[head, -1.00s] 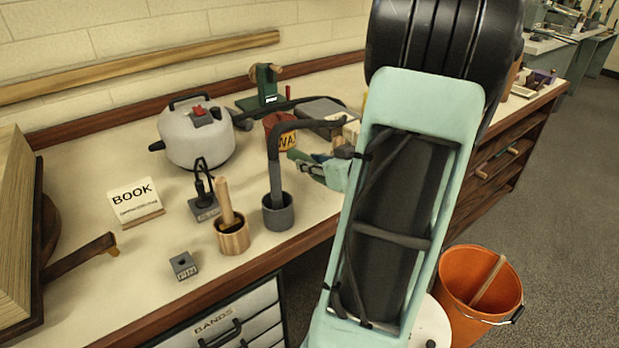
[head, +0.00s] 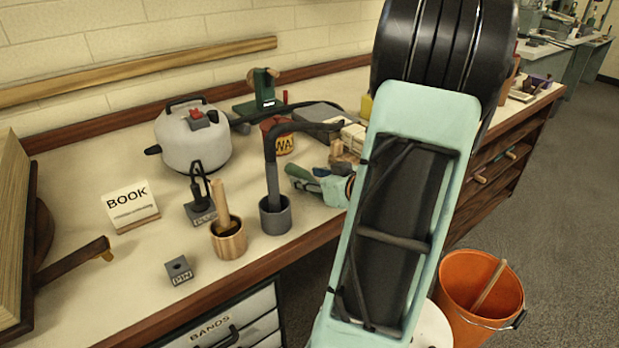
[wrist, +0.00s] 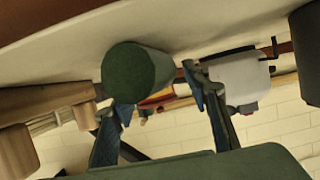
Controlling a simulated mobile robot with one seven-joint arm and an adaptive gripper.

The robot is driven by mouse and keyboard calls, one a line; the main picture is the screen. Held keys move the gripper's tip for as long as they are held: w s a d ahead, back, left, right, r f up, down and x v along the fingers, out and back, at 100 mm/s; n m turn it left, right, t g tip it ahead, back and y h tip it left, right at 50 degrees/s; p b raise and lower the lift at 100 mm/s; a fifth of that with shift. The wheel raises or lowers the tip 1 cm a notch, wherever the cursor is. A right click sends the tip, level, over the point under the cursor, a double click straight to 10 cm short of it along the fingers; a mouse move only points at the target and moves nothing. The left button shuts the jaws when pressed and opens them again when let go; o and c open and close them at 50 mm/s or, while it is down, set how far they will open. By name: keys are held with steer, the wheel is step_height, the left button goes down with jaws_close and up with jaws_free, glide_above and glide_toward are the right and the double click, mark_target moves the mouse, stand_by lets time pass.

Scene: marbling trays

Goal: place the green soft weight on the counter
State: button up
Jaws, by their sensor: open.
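In the wrist view, which shows the counter upside down, a dark green cylinder, the soft weight (wrist: 137,73), has its round end towards me. It lies close at my fingertips, overlapping the left finger in the picture, with a small gap to the right finger. My gripper (wrist: 160,98) is open. I cannot tell whether the weight touches a finger or rests fully on the counter. In the head view my gripper (head: 310,182) is low over the counter (head: 120,255), right of the grey cup. Green shows at its fingers, but weight and finger are hard to tell apart there.
The grey cup (head: 276,216) and wooden cup (head: 229,242) stand left of my gripper. The wax tin (head: 285,143), wooden block (head: 340,156) and pale stack (head: 352,138) are behind it. A kettle (head: 193,140) stands farther left.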

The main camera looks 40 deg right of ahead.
steer(key=shift+r, duration=0.15)
steer(key=shift+s+r, duration=0.2)
steer(key=shift+s, duration=0.1)
steer(key=p+v, duration=0.4)
steer(key=v, duration=0.7)
steer(key=shift+s, duration=0.2)
